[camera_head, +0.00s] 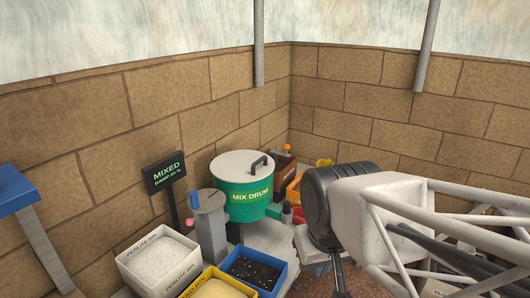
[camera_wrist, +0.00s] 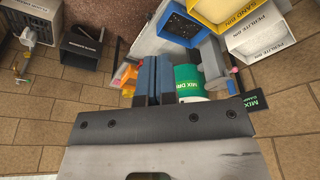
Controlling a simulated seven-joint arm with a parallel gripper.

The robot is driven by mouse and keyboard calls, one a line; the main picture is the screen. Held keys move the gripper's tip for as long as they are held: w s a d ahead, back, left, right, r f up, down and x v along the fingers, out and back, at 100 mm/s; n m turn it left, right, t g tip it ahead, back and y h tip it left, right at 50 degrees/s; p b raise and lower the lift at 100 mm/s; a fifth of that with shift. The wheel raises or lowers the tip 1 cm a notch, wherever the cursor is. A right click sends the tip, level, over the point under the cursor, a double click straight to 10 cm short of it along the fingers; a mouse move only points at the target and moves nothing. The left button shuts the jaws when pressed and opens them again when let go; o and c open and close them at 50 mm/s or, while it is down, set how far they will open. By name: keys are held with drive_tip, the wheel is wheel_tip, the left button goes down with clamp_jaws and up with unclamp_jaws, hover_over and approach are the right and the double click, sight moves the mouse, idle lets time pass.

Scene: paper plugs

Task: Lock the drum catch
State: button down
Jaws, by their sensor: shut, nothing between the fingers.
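The green mix drum (camera_head: 249,206) stands near the wall corner in the head view. Its pale lid (camera_head: 236,162) is on top, with a dark handle (camera_head: 260,163). A small dark-green part with a red end (camera_head: 287,212) juts at the drum's lower right; I cannot tell whether it is the catch, or how the catch sits. In the wrist view the drum (camera_wrist: 188,82) is just right of my gripper (camera_wrist: 156,62) and partly hidden by it. My gripper's fingers are together and empty. I cannot tell whether they touch the drum.
A grey post (camera_head: 210,228) with a blue top piece stands left of the drum, by a dark sign (camera_head: 164,173). White (camera_head: 158,262), yellow (camera_head: 217,288) and blue (camera_head: 253,270) bins sit in front. Orange and brown containers (camera_head: 285,170) lie behind, right.

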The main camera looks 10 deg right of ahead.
drive_tip(key=w+d+r+m+g+y, duration=0.15)
drive_tip(key=w+r, duration=0.25)
drive_tip(key=w, duration=0.7)
drive_tip(key=w+r+n+g+y, duration=0.1)
drive_tip(key=w+r+y, duration=0.2)
drive_tip(key=w, duration=0.8)
drive_tip(key=w+d+y, duration=0.2)
drive_tip(key=w+d, duration=0.1)
drive_tip(key=w, duration=0.8)
drive_tip(key=w+d+y, duration=0.2)
drive_tip(key=w+d, duration=0.2)
drive_tip(key=w, duration=0.6)
drive_tip(key=w+d+f+t+y, duration=0.1)
drive_tip(key=w+d+f+y, duration=0.1)
drive_tip(key=w+d+f, duration=0.3)
drive_tip(key=w+d+f+t+y, duration=0.1)
drive_tip(key=w+d+f+y, duration=0.2)
drive_tip(key=w+d, duration=0.8)
drive_tip(key=w+d+f+t+y, duration=0.1)
drive_tip(key=w+d+f+y, duration=0.1)
drive_tip(key=w+d+f, duration=0.5)
drive_tip(key=shift+w+d+f+y, duration=0.3)
drive_tip(key=shift+w+d, duration=0.45)
drive_tip(key=shift+w, duration=1.25)
drive_tip(key=shift+a, duration=0.1)
